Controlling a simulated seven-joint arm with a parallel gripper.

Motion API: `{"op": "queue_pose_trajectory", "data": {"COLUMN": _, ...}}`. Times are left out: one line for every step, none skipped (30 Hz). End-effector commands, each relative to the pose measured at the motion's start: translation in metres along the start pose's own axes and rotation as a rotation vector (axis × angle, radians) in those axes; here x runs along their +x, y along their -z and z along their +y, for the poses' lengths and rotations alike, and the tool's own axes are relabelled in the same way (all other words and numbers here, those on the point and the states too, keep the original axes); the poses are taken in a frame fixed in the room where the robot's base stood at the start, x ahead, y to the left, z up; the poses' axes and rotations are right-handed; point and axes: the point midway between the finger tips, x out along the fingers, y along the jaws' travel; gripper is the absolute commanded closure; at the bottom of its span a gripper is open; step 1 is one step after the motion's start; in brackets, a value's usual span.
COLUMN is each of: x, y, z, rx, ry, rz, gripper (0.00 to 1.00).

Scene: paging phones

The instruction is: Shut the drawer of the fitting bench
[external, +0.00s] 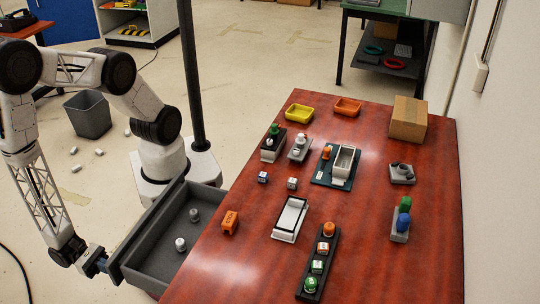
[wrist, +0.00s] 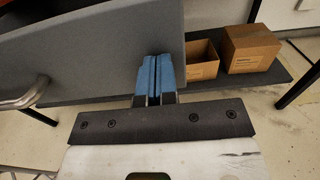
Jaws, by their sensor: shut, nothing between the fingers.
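The fitting bench (external: 345,255) is a red-brown table. Its grey drawer (external: 150,262) stands open, pulled out from the bench's left side, with two small pale round pieces inside. My gripper (external: 103,266) is low at the outer face of the drawer front, near its nearer end. In the wrist view, my blue fingers (wrist: 155,70) are shut together with nothing between them, against or very close to the grey drawer front (wrist: 95,55). I cannot tell whether they touch. A metal handle (wrist: 20,98) shows on that front, left of my fingers.
Small phones, trays and coloured parts stand on the bench, with a cardboard box (external: 408,119) at the far right. A dark bin (external: 88,114) stands on the floor at left. The wrist view shows boxes (wrist: 250,47) on a low dark shelf.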

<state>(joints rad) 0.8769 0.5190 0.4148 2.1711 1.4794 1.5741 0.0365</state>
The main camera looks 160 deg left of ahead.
Motion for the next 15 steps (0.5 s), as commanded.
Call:
{"op": "queue_pose_trajectory", "data": {"x": 0.001, "y": 0.0, "z": 0.0, "rx": 0.0, "ry": 0.0, "rz": 0.0, "gripper": 1.0}}
{"op": "queue_pose_trajectory", "data": {"x": 0.002, "y": 0.0, "z": 0.0, "rx": 0.0, "ry": -0.001, "rz": 0.0, "gripper": 1.0}}
{"op": "queue_pose_trajectory", "data": {"x": 0.003, "y": 0.0, "z": 0.0, "rx": 0.0, "ry": -0.001, "rz": 0.0, "gripper": 1.0}}
{"op": "queue_pose_trajectory", "data": {"x": 0.004, "y": 0.0, "z": 0.0, "rx": 0.0, "ry": -0.001, "rz": 0.0, "gripper": 1.0}}
{"op": "queue_pose_trajectory", "data": {"x": 0.006, "y": 0.0, "z": 0.0, "rx": 0.0, "ry": -0.001, "rz": 0.0, "gripper": 1.0}}
{"op": "queue_pose_trajectory", "data": {"x": 0.008, "y": 0.0, "z": 0.0, "rx": 0.0, "ry": -0.001, "rz": 0.0, "gripper": 1.0}}
{"op": "queue_pose_trajectory", "data": {"x": 0.01, "y": 0.0, "z": 0.0, "rx": 0.0, "ry": -0.001, "rz": 0.0, "gripper": 1.0}}
{"op": "queue_pose_trajectory", "data": {"x": 0.012, "y": 0.0, "z": 0.0, "rx": 0.0, "ry": -0.001, "rz": 0.0, "gripper": 1.0}}
{"op": "queue_pose_trajectory", "data": {"x": 0.016, "y": 0.0, "z": 0.001, "rx": 0.0, "ry": -0.002, "rz": 0.0, "gripper": 1.0}}
{"op": "queue_pose_trajectory", "data": {"x": 0.019, "y": 0.0, "z": 0.001, "rx": 0.001, "ry": -0.002, "rz": 0.0, "gripper": 1.0}}
{"op": "queue_pose_trajectory", "data": {"x": 0.023, "y": 0.0, "z": 0.001, "rx": 0.001, "ry": -0.003, "rz": 0.0, "gripper": 1.0}}
{"op": "queue_pose_trajectory", "data": {"x": 0.028, "y": 0.0, "z": 0.001, "rx": 0.001, "ry": -0.002, "rz": 0.0, "gripper": 1.0}}
{"op": "queue_pose_trajectory", "data": {"x": 0.032, "y": 0.0, "z": 0.001, "rx": 0.001, "ry": -0.003, "rz": 0.0, "gripper": 1.0}}
{"op": "queue_pose_trajectory", "data": {"x": 0.036, "y": 0.0, "z": 0.001, "rx": 0.001, "ry": -0.003, "rz": 0.0, "gripper": 1.0}}
{"op": "queue_pose_trajectory", "data": {"x": 0.042, "y": 0.0, "z": 0.001, "rx": 0.001, "ry": -0.004, "rz": 0.0, "gripper": 1.0}}
